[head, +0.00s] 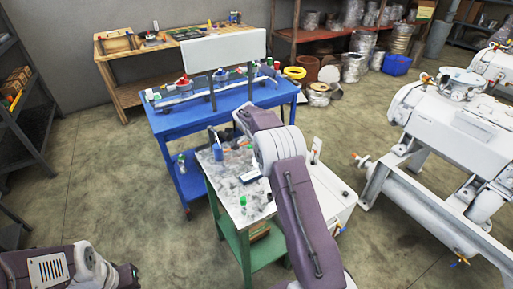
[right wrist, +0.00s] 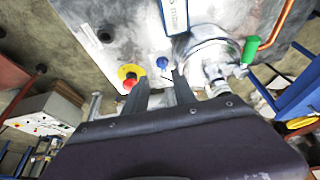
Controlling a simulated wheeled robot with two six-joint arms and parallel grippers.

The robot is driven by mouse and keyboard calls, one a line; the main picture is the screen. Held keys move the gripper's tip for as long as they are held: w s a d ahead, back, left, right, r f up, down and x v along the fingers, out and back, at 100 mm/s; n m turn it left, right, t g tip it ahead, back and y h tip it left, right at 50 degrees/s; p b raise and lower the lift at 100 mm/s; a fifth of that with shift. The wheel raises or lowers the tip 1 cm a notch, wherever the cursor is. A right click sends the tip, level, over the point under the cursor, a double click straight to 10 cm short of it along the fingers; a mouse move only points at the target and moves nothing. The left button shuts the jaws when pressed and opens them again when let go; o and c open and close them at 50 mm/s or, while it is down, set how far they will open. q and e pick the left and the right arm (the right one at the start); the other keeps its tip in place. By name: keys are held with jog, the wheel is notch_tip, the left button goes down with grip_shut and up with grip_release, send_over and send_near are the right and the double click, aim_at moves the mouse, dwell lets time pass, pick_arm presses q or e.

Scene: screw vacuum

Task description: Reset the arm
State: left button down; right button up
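My right arm (head: 290,190) reaches up the middle of the head view, over the small green-legged table toward the blue workbench. Its gripper does not show clearly there. In the right wrist view two dark fingers of my right gripper (right wrist: 160,82) stand apart with nothing visible between them. Beyond them are a grey surface, a yellow-and-red button (right wrist: 130,74) and a small blue knob (right wrist: 162,62). A pipe fitting with a green handle (right wrist: 250,48) is to their right. My left arm (head: 60,268) is low at the bottom left of the head view; its fingers do not show.
The small table (head: 232,187) holds bottles and small items. Behind it stands a blue workbench (head: 172,122) with a white panel (head: 224,52). A large white machine (head: 450,125) on a frame fills the right. The floor at left (head: 100,180) is clear.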

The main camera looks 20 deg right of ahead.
notch_tip(320, 180, up, 6)
jog(key=w+a+t, duration=0.1)
jog(key=a, duration=0.1)
jog(key=s+a+r+n+y+p, duration=0.1)
jog(key=s+a+r+n+p, duration=0.2)
jog(key=s+a, duration=0.45)
jog(key=s+a+f+n+y, duration=0.1)
jog(key=s+a+f+n, duration=0.2)
jog(key=s+n, duration=0.4)
jog(key=s+a+f+n+y, duration=0.2)
jog(key=s+a+f+n, duration=0.2)
jog(key=s+n, duration=0.3)
jog(key=s, duration=0.5)
jog(key=shift+s+a+f+y, duration=0.2)
jog(key=shift+s+a+y, duration=0.05)
jog(key=shift+s+y, duration=0.05)
